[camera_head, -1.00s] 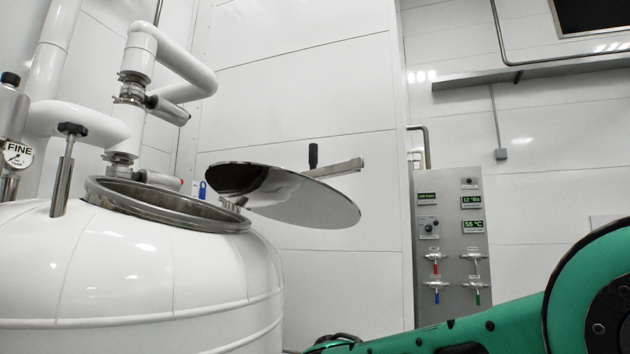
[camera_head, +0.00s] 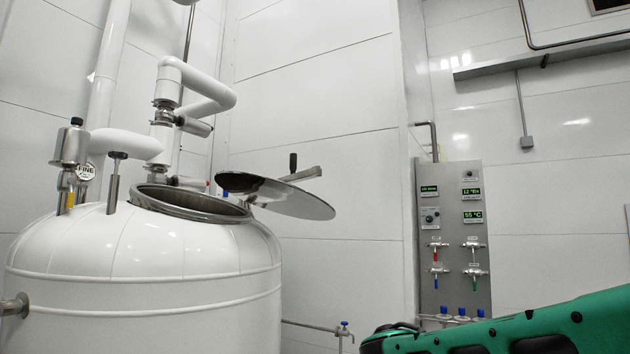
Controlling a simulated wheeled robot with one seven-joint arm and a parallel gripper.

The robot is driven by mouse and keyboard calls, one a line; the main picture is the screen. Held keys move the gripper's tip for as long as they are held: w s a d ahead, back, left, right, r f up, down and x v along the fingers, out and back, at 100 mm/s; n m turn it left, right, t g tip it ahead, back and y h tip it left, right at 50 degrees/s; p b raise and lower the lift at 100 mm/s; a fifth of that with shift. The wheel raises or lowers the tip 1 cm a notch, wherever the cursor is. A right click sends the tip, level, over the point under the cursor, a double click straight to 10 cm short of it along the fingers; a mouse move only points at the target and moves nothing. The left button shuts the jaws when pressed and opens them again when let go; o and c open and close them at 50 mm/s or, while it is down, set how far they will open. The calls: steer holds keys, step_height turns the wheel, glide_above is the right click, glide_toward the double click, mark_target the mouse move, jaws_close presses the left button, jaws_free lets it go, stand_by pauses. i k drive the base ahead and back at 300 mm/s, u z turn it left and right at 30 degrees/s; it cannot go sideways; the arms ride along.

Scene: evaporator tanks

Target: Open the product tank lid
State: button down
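The product tank (camera_head: 150,260) is a large white rounded vessel at the left of the head view. Its round steel-rimmed opening (camera_head: 190,207) is uncovered. The shiny round lid (camera_head: 290,200) is swung out to the right of the opening, tilted, with its disc clear of most of the rim. A dark upright handle (camera_head: 293,162) stands on a metal bar on the lid. A green part of my arm shows at the lower right, apart from the lid. My gripper is not visible.
White pipes (camera_head: 205,85) rise behind the tank. A grey control panel (camera_head: 452,235) with displays and small valves stands right of centre. A small valve on a thin pipe (camera_head: 342,330) sits low between tank and panel. The space between lid and panel looks clear.

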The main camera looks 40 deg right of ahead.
mark_target(278, 196)
steer(key=k, duration=1.2)
steer(key=z, duration=0.65)
steer(key=i, duration=1)
steer(key=u, duration=0.05)
